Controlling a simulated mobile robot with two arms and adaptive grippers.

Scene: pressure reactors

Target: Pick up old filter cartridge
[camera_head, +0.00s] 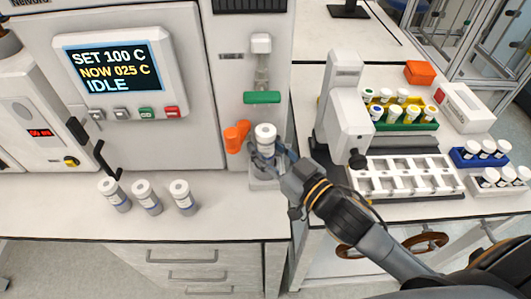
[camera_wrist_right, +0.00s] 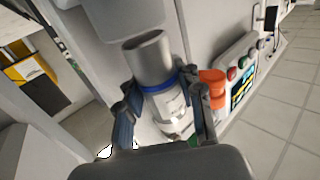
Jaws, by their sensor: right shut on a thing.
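The old filter cartridge (camera_head: 265,135) is a white-capped cylinder in front of the reactor's narrow right-hand panel. My right gripper (camera_head: 268,153) is shut on it, with the fingers on either side of its body. In the right wrist view the cartridge (camera_wrist_right: 166,101) shows a blue band and a grey cylindrical end between the two fingers of the gripper (camera_wrist_right: 165,105). In the head view the cartridge is about upright, above a small light block (camera_head: 264,183) at the panel's foot. Whether it touches that block is hidden by the gripper. My left gripper is not in view.
An orange valve handle (camera_head: 236,136) is close left of the cartridge, and a green lever (camera_head: 262,97) is above it. Three similar cartridges (camera_head: 148,197) stand on the counter at left. A white instrument (camera_head: 343,105) and vial racks (camera_head: 405,178) fill the right table.

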